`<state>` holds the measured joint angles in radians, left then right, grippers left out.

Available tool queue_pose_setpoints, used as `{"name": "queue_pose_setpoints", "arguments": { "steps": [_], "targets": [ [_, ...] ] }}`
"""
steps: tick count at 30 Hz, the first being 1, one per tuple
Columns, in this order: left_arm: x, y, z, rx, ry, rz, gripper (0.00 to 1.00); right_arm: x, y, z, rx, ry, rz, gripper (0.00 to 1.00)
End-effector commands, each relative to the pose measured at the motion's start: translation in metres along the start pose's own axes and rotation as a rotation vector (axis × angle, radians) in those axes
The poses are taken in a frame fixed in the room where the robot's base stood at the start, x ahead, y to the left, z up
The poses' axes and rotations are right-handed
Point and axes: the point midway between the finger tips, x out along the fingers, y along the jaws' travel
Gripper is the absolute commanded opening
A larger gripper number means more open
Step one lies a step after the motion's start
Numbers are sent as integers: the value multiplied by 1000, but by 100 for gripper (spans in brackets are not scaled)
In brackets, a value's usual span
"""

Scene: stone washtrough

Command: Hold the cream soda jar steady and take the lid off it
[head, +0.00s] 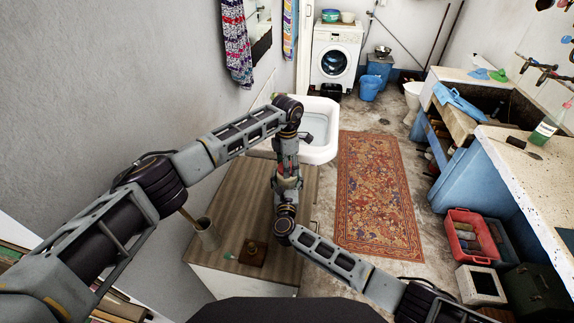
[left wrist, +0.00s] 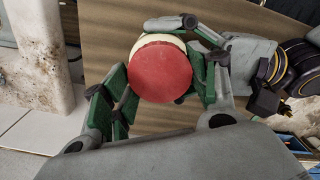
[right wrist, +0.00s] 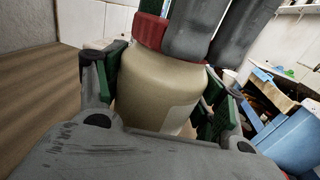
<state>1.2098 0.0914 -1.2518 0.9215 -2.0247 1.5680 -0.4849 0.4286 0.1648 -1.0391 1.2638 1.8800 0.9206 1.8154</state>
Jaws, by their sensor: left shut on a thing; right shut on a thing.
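The cream soda jar (right wrist: 160,90) is a cream, round-shouldered jar with a paler label patch, held above the wooden cabinet top. Its red lid (left wrist: 160,72) sits on the jar's mouth, and no gap shows between them in the right wrist view. My right gripper (right wrist: 160,100) is shut around the jar's body from the side. My left gripper (left wrist: 165,85) comes from above, shut with its green-padded fingers on either side of the lid. In the head view the jar (head: 289,183) is small and mostly hidden between the two grippers.
On the wooden cabinet top (head: 235,190) below stand a cup with a stick (head: 207,235), a small green thing (head: 229,256) and a brown square board with a knobbed object (head: 252,252). A white basin (head: 322,150) is just behind. A patterned rug (head: 378,195) lies to the right.

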Motion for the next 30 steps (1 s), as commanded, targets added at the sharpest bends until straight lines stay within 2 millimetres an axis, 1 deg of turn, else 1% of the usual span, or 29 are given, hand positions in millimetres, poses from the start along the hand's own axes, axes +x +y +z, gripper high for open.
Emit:
{"name": "queue_pose_setpoints", "arguments": {
  "steps": [30],
  "targets": [
    [-1, 2, 0, -832, -2, 3, 31, 0, 1, 0, 0, -1, 1, 3]
  ]
}}
